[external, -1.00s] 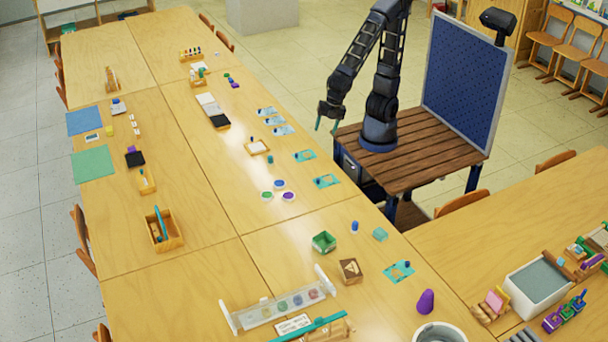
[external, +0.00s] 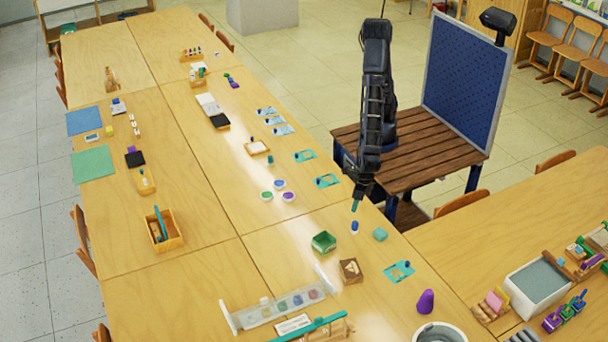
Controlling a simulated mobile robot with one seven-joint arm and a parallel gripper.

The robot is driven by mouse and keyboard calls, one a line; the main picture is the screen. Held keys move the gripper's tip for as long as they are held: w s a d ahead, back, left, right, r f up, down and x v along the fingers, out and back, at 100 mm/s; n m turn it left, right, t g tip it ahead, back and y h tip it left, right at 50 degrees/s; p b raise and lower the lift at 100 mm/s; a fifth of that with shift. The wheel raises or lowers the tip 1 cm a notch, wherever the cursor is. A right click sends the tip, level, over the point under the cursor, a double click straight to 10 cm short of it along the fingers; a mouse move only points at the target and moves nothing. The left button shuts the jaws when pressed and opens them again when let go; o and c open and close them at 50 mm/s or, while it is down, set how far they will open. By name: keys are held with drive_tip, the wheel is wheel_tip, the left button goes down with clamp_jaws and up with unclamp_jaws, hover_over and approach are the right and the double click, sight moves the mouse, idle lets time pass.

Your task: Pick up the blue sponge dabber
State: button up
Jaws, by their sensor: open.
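A small blue piece with a pale base, which looks like the blue sponge dabber (external: 354,227), stands upright on the near table beside the green box. My gripper (external: 355,206) hangs just above it, fingers pointing down, open and empty. The fingers look apart from the dabber, though the exact gap is hard to tell from this angle. The fingers overlap each other in this view.
A wooden box (external: 350,271) and a teal card (external: 399,271) lie nearer the camera. Paint pots (external: 279,184) sit farther left.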

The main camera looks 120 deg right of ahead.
sight(356, 223)
drive_tip(key=shift+n, duration=0.5)
drive_tip(key=f, duration=0.5)
drive_tip(key=a+f, duration=0.1)
drive_tip(key=f, duration=0.1)
drive_tip(key=shift+s+f, duration=0.15)
drive_tip(key=shift+w+a+f, duration=0.1)
drive_tip(key=shift+w+f, duration=0.15)
drive_tip(key=shift+f, duration=1.05)
drive_tip(key=shift+w+f, duration=0.2)
drive_tip(key=shift+f, duration=1.05)
drive_tip(key=c, duration=1)
